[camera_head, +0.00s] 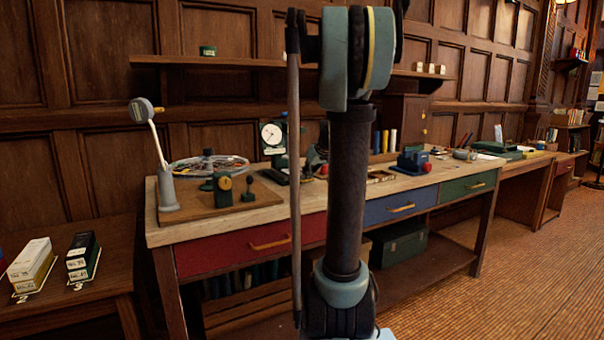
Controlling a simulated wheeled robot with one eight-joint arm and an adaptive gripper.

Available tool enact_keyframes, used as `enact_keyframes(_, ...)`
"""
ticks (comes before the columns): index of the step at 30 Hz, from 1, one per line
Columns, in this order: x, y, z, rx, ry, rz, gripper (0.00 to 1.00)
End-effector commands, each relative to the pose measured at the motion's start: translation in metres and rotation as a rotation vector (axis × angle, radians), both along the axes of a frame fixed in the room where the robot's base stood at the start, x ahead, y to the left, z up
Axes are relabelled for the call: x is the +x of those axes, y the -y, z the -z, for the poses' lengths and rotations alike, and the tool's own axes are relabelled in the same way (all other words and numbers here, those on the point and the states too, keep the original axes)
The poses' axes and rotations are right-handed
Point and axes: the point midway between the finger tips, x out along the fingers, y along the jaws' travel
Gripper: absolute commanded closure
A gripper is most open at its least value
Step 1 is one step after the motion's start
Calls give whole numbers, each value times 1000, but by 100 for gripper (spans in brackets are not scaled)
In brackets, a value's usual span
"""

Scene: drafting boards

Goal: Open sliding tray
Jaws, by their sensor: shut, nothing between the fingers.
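A wooden workbench (160,236) holds a row of drawers below its top. The red drawer (215,254) is at the left, with a wooden bar handle (270,243). The blue drawer (380,213) is in the middle, with a similar handle (401,208). The green drawer (455,190) is at the right, with its handle (475,185). All three fronts look flush with the bench. I cannot tell which one is the sliding tray. My arm stands upright in front of the bench and hides the part between the red and blue drawers. My gripper is not in view.
A dial gauge (272,134) and small tools stand on the bench top. A green box (400,246) sits on the lower shelf. A side table (60,308) with small boxes is at the left. The carpeted floor (510,280) at the right is clear.

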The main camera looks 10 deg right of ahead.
Motion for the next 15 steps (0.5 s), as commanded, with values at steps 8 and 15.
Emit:
enact_keyframes(8,-42,14,0,1,0,2,100)
enact_keyframes(15,-52,16,0,0,1,0,100)
